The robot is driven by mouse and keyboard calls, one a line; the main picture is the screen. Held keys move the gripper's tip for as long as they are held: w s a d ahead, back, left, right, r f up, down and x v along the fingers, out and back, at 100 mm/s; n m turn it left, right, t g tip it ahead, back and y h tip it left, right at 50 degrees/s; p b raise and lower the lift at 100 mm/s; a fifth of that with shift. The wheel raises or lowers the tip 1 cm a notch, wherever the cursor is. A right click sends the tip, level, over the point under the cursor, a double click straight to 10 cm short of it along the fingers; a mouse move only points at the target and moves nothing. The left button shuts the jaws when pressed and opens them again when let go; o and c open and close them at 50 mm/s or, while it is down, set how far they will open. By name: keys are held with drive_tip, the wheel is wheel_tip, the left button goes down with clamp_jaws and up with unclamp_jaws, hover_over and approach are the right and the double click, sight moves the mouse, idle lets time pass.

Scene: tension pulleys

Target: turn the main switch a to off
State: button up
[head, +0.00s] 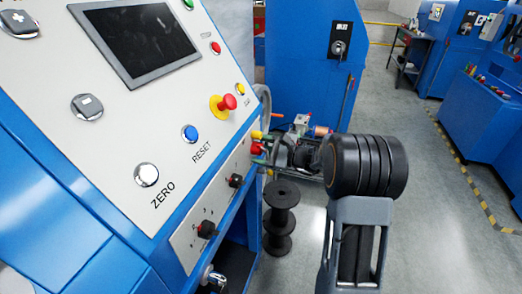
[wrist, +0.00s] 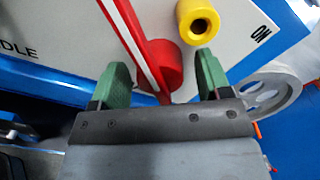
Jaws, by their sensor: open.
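A red rotary switch with a long bar handle and a white stripe (wrist: 131,35) is on the pale panel in the wrist view. I take it to be main switch a, but no name shows on it. Its handle slants from the top down toward my gripper (wrist: 162,65). My gripper has green fingers, which are open on either side of the red switch, with space visible between.
A yellow knob (wrist: 198,22) is close to the right finger, near the word "ON". A grey handwheel (wrist: 270,92) is to the right. The sloped console has a red emergency button (head: 228,102) and a screen (head: 137,42). A black spool (head: 281,215) stands below.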

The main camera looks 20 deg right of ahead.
drive_tip(key=v, duration=1.3)
drive_tip(key=shift+s+d, duration=0.25)
drive_tip(key=shift+d, duration=0.1)
